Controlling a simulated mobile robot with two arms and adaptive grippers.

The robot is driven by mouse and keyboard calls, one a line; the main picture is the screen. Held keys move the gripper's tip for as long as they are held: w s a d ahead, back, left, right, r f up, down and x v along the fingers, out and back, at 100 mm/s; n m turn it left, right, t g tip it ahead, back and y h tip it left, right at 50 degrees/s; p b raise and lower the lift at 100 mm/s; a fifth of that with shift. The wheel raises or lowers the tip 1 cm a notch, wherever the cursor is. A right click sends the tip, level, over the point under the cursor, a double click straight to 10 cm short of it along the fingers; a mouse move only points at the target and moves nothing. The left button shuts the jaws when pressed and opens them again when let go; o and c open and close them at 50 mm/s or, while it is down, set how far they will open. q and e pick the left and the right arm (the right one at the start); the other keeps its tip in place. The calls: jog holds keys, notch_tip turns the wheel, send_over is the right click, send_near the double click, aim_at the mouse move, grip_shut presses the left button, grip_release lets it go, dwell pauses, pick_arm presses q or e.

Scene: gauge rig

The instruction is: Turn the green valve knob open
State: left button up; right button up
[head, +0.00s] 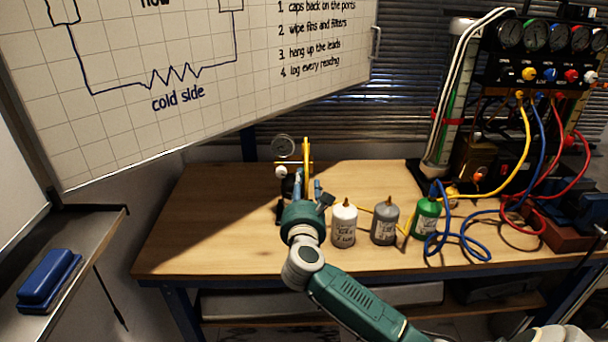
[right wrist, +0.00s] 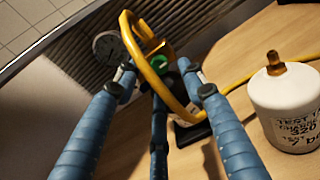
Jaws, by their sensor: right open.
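The green valve knob (right wrist: 187,65) shows in the right wrist view, partly framed by a curved yellow bar (right wrist: 133,45). The knob is beyond the fingertips; whether any finger touches the bar I cannot tell. In the head view my right gripper (head: 312,190) is in front of the small gauge rig and hides much of it, and I cannot make out the green knob there. My left gripper is not in view.
The rig's round gauge (head: 283,146) stands left of the yellow bar. White (head: 344,226), grey (head: 384,222) and green (head: 426,218) bottles stand just right of my right gripper. Coloured hoses (head: 462,235) lie on the right of the bench. The bench's left part (head: 205,225) is clear.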

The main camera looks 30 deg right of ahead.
aim_at(304, 174)
jog(key=shift+x, duration=2.4)
grip_shut()
